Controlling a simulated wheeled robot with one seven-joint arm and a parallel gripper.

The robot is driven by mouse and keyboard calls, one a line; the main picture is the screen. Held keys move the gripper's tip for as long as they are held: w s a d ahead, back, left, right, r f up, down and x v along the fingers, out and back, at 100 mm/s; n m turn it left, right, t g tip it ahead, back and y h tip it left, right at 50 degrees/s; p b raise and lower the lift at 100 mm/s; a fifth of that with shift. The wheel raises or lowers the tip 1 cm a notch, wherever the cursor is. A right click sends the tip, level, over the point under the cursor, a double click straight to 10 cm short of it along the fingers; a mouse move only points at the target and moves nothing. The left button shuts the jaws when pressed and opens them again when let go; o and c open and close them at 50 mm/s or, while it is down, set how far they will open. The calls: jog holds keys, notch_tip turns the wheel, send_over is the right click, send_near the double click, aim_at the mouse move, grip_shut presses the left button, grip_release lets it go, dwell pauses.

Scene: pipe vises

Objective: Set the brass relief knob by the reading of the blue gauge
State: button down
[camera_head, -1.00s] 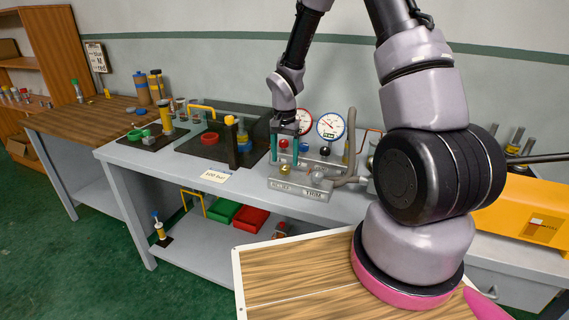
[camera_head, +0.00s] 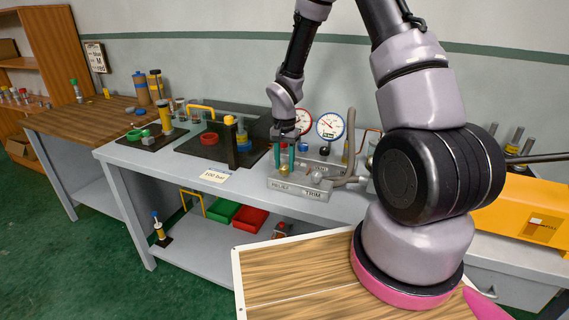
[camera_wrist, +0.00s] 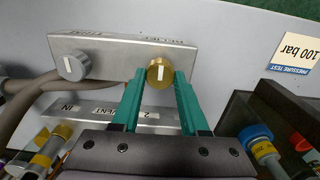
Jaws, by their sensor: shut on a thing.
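The brass relief knob (camera_wrist: 160,70) sits on the grey block's front face, with a white mark line nearly upright in the wrist view. It also shows low between the teal fingers in the head view (camera_head: 284,169). My gripper (camera_wrist: 161,78) is shut on the brass knob, one finger on each side. The blue gauge (camera_head: 330,125) is a white dial with a blue rim, standing at the back of the block; its needle shows, but the scale is too small to read. A red-rimmed gauge (camera_head: 304,119) is beside it, partly behind my arm.
A grey trim knob (camera_wrist: 74,66) is on the same block (camera_head: 298,184). Hoses (camera_wrist: 25,95) run beside it. A card reading 100 bar (camera_wrist: 295,52) lies on the bench. A dark vise post with a blue part (camera_wrist: 258,140) stands close to the right in the wrist view.

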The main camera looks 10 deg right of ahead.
aim_at(284, 166)
jog(key=shift+n, duration=0.3)
jog(key=n, duration=0.5)
jog(key=shift+n, duration=0.4)
jog(key=n, duration=0.5)
jog(key=shift+c, duration=2.1)
grip_release()
notch_tip(284, 166, up, 11)
